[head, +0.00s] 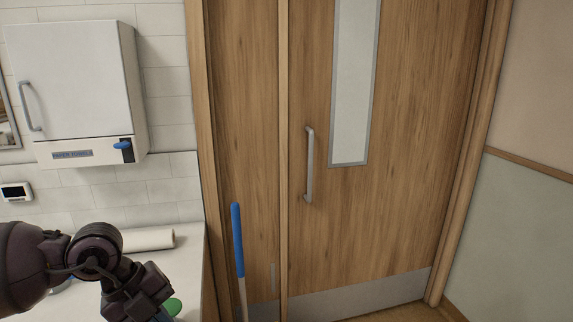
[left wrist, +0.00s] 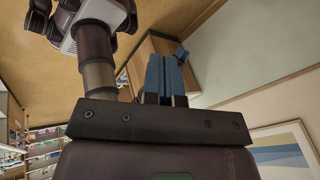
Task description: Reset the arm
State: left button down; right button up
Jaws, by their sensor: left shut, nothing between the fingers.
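My left arm (head: 92,255) comes in from the left at the bottom of the head view. It is bent over a white counter, and its fingertips are not clear there. In the left wrist view the blue fingers of my left gripper (left wrist: 166,76) are together, with nothing seen between them. The wrist camera looks up toward the ceiling and upper walls. My right arm and gripper are not in view.
A white dispenser (head: 75,85) hangs above. A blue-handled pole (head: 238,240) stands before the closed wooden door (head: 400,200). A framed picture (left wrist: 282,150) hangs on a wall.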

pick_arm(q)
jog(key=w+d+r+t+h, duration=0.65)
jog(key=d+r+h, duration=0.45)
jog(key=h, duration=0.2)
jog(key=a+f+n+t+y, duration=0.5)
jog(key=a+f+n+y, duration=0.15)
jog(key=f+n, duration=0.35)
jog(key=a+f+n+t+y, duration=0.5)
jog(key=a+f+n+y, duration=0.15)
jog(key=f+n, duration=0.25)
jog(key=s+a+f+n+g+y, duration=0.2)
jog(key=s+f+n, duration=0.2)
jog(key=s+f, duration=0.5)
jog(key=s+a+f+n+g+y, duration=0.3)
jog(key=s+f+n, duration=0.1)
jog(key=s+f, duration=0.6)
jog(key=shift+s+f, duration=0.15)
jog(key=shift+f, duration=0.05)
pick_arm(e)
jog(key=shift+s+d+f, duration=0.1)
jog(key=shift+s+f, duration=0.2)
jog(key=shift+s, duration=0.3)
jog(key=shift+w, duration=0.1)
